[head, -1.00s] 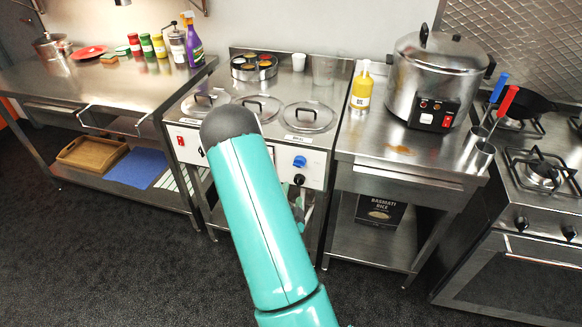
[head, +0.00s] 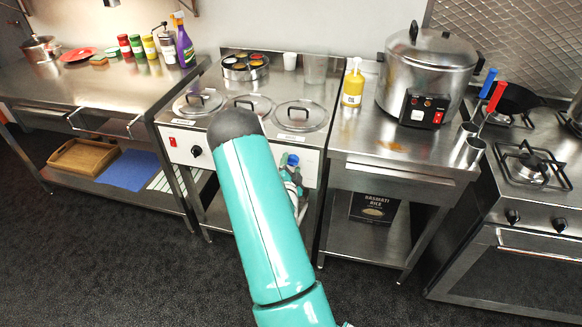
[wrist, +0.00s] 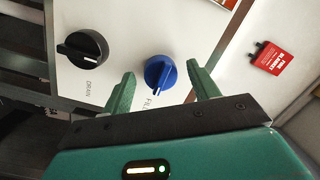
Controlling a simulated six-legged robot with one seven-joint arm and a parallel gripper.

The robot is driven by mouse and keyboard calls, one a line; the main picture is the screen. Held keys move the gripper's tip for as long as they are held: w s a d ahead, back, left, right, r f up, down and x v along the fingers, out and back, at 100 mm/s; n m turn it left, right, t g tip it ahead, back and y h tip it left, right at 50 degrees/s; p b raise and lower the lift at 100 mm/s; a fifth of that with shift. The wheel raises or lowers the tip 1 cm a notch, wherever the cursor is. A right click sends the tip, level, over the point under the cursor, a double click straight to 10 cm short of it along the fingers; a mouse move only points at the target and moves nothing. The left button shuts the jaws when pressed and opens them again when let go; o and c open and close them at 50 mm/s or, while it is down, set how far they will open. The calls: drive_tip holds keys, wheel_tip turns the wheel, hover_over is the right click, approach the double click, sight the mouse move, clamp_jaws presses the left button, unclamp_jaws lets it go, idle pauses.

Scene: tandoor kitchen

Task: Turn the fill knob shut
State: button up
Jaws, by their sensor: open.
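The fill knob (wrist: 160,73) is a blue knob on the white front panel, with the word FILL beside it in the wrist view. My gripper (wrist: 161,70) is open, its two green fingers on either side of the blue knob, with a visible gap on both sides. In the head view the blue fill knob (head: 293,160) shows at the right of the steam-table front, just above my gripper (head: 291,174), which is partly hidden by my arm.
A black drain knob (wrist: 82,48) sits left of the fill knob in the wrist view. A red fire blanket sign (wrist: 268,57) is at the right. Round lidded pots (head: 302,115) top the unit. A steel table (head: 400,150) stands to the right.

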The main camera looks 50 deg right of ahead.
drive_tip(key=c, duration=1)
drive_tip(key=shift+n, duration=0.3)
drive_tip(key=n, duration=0.3)
drive_tip(key=shift+n, duration=0.3)
drive_tip(key=n+g, duration=0.1)
drive_tip(key=n, duration=0.3)
drive_tip(key=shift+y, duration=0.3)
drive_tip(key=shift+s+n+g, duration=0.1)
drive_tip(key=shift+n+g, duration=0.35)
drive_tip(key=shift+n, duration=1.6)
drive_tip(key=shift+n+g, duration=0.45)
drive_tip(key=shift+n, duration=1.6)
drive_tip(key=shift+o, duration=0.2)
